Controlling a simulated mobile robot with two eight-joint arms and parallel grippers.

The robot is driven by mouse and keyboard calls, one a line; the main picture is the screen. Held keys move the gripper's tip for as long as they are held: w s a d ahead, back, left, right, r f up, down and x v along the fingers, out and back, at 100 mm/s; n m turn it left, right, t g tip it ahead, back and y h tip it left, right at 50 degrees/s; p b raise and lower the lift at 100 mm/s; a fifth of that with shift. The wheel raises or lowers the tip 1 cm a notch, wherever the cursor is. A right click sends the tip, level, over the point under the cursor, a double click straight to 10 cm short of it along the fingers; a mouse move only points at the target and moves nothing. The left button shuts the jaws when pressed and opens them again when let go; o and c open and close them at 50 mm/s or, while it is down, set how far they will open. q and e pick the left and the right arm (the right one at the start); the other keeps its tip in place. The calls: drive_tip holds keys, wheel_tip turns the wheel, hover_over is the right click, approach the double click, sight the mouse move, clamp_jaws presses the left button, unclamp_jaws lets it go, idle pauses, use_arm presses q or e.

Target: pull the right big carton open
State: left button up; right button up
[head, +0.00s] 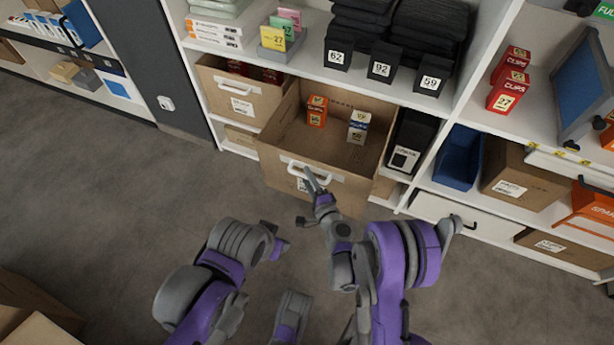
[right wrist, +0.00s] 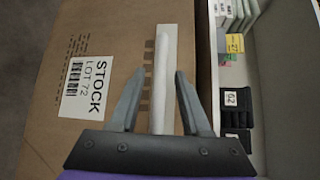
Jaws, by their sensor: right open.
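The right big carton (head: 340,192) is a brown open-topped box in the head view. It stands drawn well out of the lower shelf, its inside showing. A white bar handle (head: 300,168) is on its front, and the handle also shows in the right wrist view (right wrist: 161,75). My right gripper (head: 314,180) is at this handle. In the right wrist view its two fingers (right wrist: 158,103) are apart, one on each side of the handle. A "STOCK LOT 72" label (right wrist: 84,88) is on the carton front. My left arm shows at the lower left; I cannot make out its gripper.
Grey floor (head: 120,190) is clear at the left.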

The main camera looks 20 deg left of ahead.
drive_tip(key=b+v, duration=0.2)
drive_tip(key=v, duration=0.4)
drive_tip(key=shift+s+d, duration=0.2)
drive_tip(key=shift+s, duration=0.05)
drive_tip(key=shift+r, duration=0.15)
